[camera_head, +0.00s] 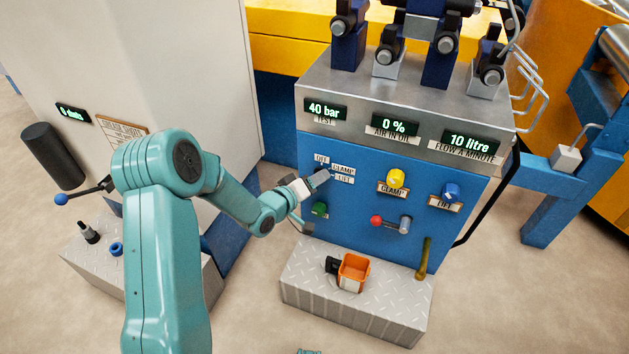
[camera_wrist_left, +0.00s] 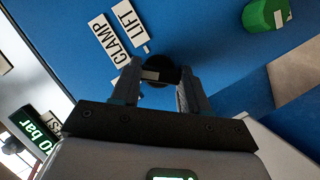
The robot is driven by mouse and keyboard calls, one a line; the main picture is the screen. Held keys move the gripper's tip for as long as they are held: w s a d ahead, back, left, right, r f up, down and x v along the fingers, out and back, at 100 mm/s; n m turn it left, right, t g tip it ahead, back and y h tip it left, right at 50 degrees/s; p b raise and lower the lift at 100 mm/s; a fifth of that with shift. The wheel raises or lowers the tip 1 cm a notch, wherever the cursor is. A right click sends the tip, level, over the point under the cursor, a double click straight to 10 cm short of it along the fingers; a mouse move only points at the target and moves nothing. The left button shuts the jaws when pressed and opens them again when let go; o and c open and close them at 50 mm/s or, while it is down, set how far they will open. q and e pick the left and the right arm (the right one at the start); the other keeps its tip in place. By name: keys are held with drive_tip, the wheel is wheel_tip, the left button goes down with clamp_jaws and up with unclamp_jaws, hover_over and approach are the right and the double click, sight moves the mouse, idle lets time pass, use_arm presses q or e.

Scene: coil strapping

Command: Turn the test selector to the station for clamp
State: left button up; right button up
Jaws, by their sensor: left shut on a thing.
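The test selector is a black knob (camera_wrist_left: 172,73) on the blue panel (camera_head: 352,228). My left gripper (camera_head: 320,178) is at the panel's upper left, and its fingers (camera_wrist_left: 160,88) are closed on the knob in the left wrist view. A small pale mark shows on the knob, but I cannot tell for certain which station it points to. The CLAMP label (camera_head: 343,170) and LIFT label (camera_head: 344,180) are just right of the gripper; the OFF label (camera_head: 321,159) is above it. In the head view the gripper hides the knob.
A green button (camera_head: 320,209) is below the gripper. A yellow CLAMP knob (camera_head: 395,179), a blue LIFT knob (camera_head: 451,191) and a red-tipped lever (camera_head: 377,221) are to the right. An orange container (camera_head: 354,268) stands on the step below. The TEST display (camera_head: 325,110) reads 40 bar.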

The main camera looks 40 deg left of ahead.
use_arm(q)
drive_tip(key=shift+m, duration=0.5)
use_arm(e)
drive_tip(key=shift+w+f, duration=0.1)
use_arm(q)
drive_tip(key=o, duration=1.1)
drive_tip(key=shift+c, duration=0.2)
drive_tip(key=shift+s, duration=0.1)
drive_tip(key=d+p+v, duration=0.1)
drive_tip(key=p+v, duration=0.3)
drive_tip(key=v, duration=1.2)
drive_tip(key=shift+a+r, duration=0.3)
drive_tip(key=shift+a, duration=0.05)
use_arm(e)
drive_tip(key=shift+g, duration=0.3)
drive_tip(key=r, duration=0.1)
drive_tip(key=s+r, duration=0.1)
drive_tip(key=r, duration=0.2)
drive_tip(key=shift+s+a+r, duration=0.1)
drive_tip(key=shift+s+a, duration=0.25)
drive_tip(key=shift+a, duration=0.05)
